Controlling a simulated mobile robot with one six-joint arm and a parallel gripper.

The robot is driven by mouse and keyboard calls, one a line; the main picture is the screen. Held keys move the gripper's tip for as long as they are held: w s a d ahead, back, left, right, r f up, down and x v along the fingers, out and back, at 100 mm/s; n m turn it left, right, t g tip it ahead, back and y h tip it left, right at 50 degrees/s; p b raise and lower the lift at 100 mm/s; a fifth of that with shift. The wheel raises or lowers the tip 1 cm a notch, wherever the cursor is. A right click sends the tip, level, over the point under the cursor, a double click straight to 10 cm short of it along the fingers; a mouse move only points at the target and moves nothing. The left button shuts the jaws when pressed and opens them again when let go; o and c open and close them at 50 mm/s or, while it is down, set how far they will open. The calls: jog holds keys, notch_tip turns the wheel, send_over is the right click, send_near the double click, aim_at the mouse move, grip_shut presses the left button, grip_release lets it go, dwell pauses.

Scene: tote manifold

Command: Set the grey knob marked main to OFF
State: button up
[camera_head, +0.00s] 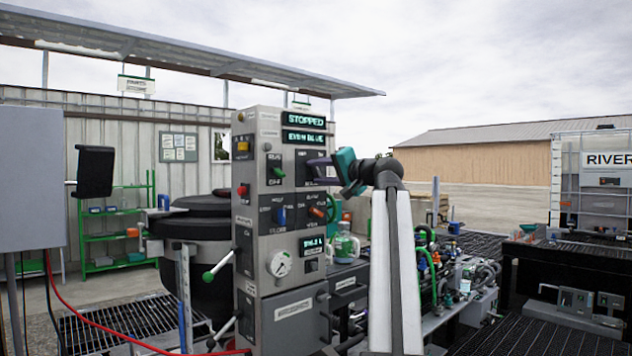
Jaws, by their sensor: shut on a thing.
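A grey control panel (262,215) stands upright near the middle of the view, with several knobs and dark label plates on its front. My gripper (316,170), with dark fingers and a teal body, comes in from the right to the upper right dark plate (302,158), below the two displays. Its fingers are shut on the knob there, taken to be the grey main knob. The fingers hide the knob, so its pointer cannot be read. The plate's lettering is too small to read.
The upper display (304,119) reads STOPPED. Close by are a green knob (279,172), a blue knob (281,216), an orange handle (317,212) and a red button (241,190). A green-knobbed lever (208,276) sticks out left.

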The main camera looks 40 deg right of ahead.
jog(key=shift+d+r+n+b, duration=0.1)
jog(key=shift+d+n+b, duration=0.05)
jog(key=shift+n+b, duration=0.3)
jog(key=shift+r+n, duration=0.1)
jog(key=shift+n, duration=0.15)
jog(key=o, duration=1)
jog(key=shift+w, duration=0.1)
jog(key=shift+o, duration=0.2)
jog(key=shift+f, duration=0.2)
jog(key=s+a+b, duration=0.1)
jog(key=s, duration=1.3)
jog(key=shift+b, duration=0.35)
